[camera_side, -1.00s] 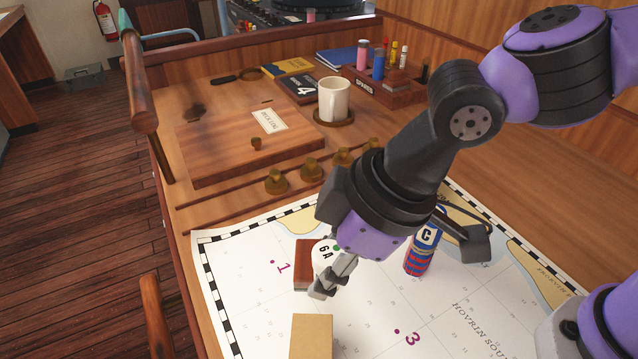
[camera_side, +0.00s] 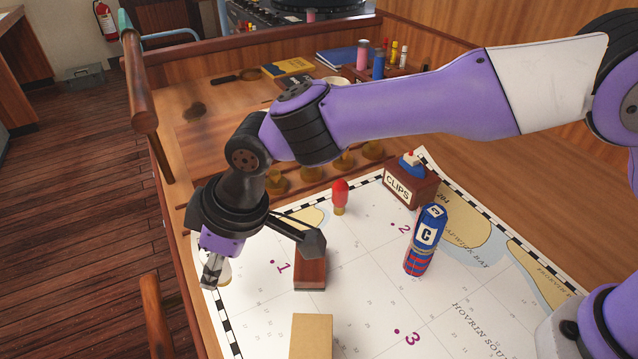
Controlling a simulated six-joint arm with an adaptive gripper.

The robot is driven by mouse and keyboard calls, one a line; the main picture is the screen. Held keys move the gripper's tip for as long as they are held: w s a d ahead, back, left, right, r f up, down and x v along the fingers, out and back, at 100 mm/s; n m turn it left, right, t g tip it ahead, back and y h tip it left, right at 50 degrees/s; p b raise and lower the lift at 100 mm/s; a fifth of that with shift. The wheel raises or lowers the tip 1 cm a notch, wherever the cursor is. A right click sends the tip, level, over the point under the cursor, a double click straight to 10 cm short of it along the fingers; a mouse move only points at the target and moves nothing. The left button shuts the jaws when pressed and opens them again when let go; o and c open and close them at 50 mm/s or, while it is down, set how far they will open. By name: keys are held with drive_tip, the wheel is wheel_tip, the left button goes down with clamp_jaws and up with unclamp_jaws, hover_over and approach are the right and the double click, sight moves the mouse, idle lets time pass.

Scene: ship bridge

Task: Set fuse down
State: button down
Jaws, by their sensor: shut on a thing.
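My gripper (camera_side: 211,275) is at the left edge of the chart (camera_side: 365,290), left of the purple number 1. It is shut on the fuse (camera_side: 225,271), a pale piece mostly hidden behind the fingers. Only a small white and yellowish part of the fuse shows beside them. I cannot tell whether the fuse touches the chart.
A dark red-brown block (camera_side: 310,272) and a tan block (camera_side: 311,336) lie on the chart. The chart's middle has free room.

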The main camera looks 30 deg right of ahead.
sight(224, 277)
drive_tip(key=shift+w+f, duration=0.25)
drive_tip(key=shift+d+f, duration=0.1)
drive_tip(key=shift+f, duration=1.85)
drive_tip(key=shift+f, duration=0.15)
drive_tip(key=c, duration=0.6)
unclamp_jaws()
drive_tip(key=shift+o, duration=0.2)
